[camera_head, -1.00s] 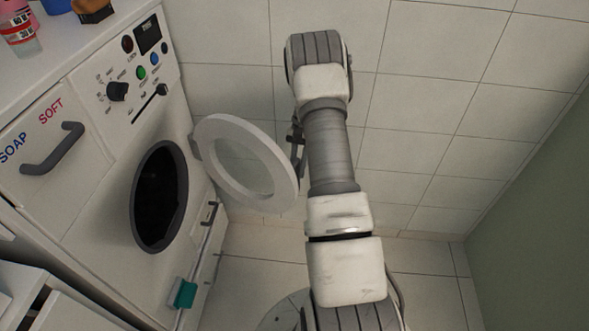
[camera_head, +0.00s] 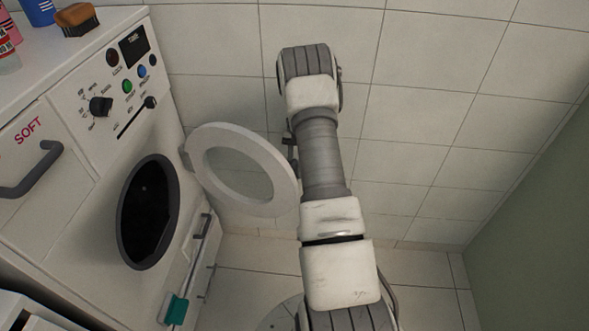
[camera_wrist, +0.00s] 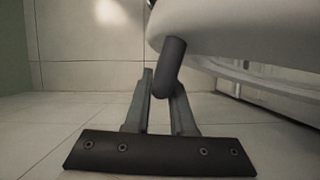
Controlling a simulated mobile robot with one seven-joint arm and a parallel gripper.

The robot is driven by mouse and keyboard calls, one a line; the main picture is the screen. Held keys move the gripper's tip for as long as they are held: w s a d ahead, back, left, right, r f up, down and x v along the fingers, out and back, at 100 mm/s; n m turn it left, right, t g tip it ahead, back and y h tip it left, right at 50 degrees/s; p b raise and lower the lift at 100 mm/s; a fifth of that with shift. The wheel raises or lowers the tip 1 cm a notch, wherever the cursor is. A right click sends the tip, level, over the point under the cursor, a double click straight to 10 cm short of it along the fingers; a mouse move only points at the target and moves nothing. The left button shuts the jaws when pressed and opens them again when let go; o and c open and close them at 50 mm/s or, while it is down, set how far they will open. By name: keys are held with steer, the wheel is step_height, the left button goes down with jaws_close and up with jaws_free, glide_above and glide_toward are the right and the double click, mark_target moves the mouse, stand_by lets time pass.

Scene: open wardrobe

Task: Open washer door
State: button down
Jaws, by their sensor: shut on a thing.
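The washer (camera_head: 150,110) stands at the left in the head view, with its dark round opening (camera_head: 148,212) uncovered. Its white ring-shaped door (camera_head: 212,185) with a clear window is swung wide open to the right, hinged beside the opening. In the wrist view, the door's rim (camera_wrist: 240,35) crosses the top right and a dark grey handle (camera_wrist: 171,65) sticks down from it. My gripper (camera_wrist: 160,88) has its fingers on either side of the handle's end, shut on it. In the head view my arm hides most of the gripper behind the door's right edge.
A brush (camera_head: 77,19), a blue cup (camera_head: 40,10) and a bottle (camera_head: 7,50) stand on the washer top. A grey drawer handle (camera_head: 35,170) juts out at the left. A teal item (camera_head: 173,309) sits low on the washer front. Tiled walls close the back; floor shows at right.

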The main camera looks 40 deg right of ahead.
steer(key=c, duration=0.8)
jaws_free()
steer(key=shift+o, duration=0.2)
steer(key=shift+r, duration=0.1)
steer(key=s+d+r+p, duration=0.4)
steer(key=s+d+r, duration=0.2)
steer(key=s+r, duration=0.4)
steer(key=shift+r, duration=0.4)
steer(key=shift+d, duration=0.1)
